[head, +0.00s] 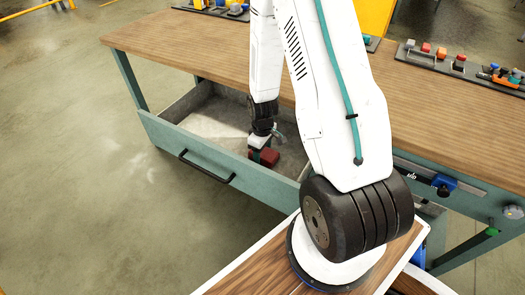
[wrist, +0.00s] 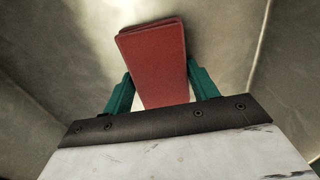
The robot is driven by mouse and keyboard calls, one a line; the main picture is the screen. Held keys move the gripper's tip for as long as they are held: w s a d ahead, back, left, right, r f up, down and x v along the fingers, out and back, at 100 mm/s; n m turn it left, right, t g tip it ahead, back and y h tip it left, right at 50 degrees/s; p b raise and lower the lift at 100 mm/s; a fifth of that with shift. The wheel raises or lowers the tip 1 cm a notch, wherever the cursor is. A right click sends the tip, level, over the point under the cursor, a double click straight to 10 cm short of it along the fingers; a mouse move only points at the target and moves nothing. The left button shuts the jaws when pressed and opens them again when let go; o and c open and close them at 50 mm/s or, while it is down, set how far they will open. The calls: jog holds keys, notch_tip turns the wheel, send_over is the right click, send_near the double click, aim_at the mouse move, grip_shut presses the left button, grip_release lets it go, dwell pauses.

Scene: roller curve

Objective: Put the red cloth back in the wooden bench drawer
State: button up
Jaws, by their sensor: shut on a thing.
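The red cloth (head: 267,157) is a folded, flat block in my gripper. In the wrist view the red cloth (wrist: 157,62) stands out between the two green fingers, and one finger presses on each side of it. My gripper (head: 262,150) is shut on it and points down inside the open bench drawer (head: 180,138). The drawer is pulled out, with a teal front, a black handle (head: 205,168) and a grey inside. The cloth looks low, close to the drawer floor; I cannot tell if it touches.
The wooden bench top (head: 160,42) overhangs the back of the drawer. Trays with small coloured parts (head: 460,62) lie on the bench. A blue clamp-like item (head: 444,182) is on the bench front at right. The drawer's left part is empty, and open floor lies left.

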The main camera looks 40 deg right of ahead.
jog(key=o, duration=0.9)
jog(key=shift+f, duration=0.1)
jog(key=shift+o, duration=0.2)
jog(key=s+a+r+m, duration=0.1)
jog(key=s+a+r, duration=0.15)
jog(key=r, duration=0.75)
jog(key=s+a+r, duration=0.1)
jog(key=a+r, duration=0.2)
jog(key=r, duration=0.6)
jog(key=s+a+r+m, duration=0.1)
jog(key=s+a+r, duration=0.1)
jog(key=r, duration=0.8)
jog(key=s+a+r+m, duration=0.1)
jog(key=s+a+r, duration=0.2)
jog(key=s+r, duration=0.2)
jog(key=s+a+r+m+t, duration=0.1)
jog(key=s+a+r, duration=0.2)
jog(key=s, duration=0.7)
notch_tip(320, 180, up, 3)
jog(key=shift+a+f, duration=0.1)
jog(key=shift+a, duration=0.3)
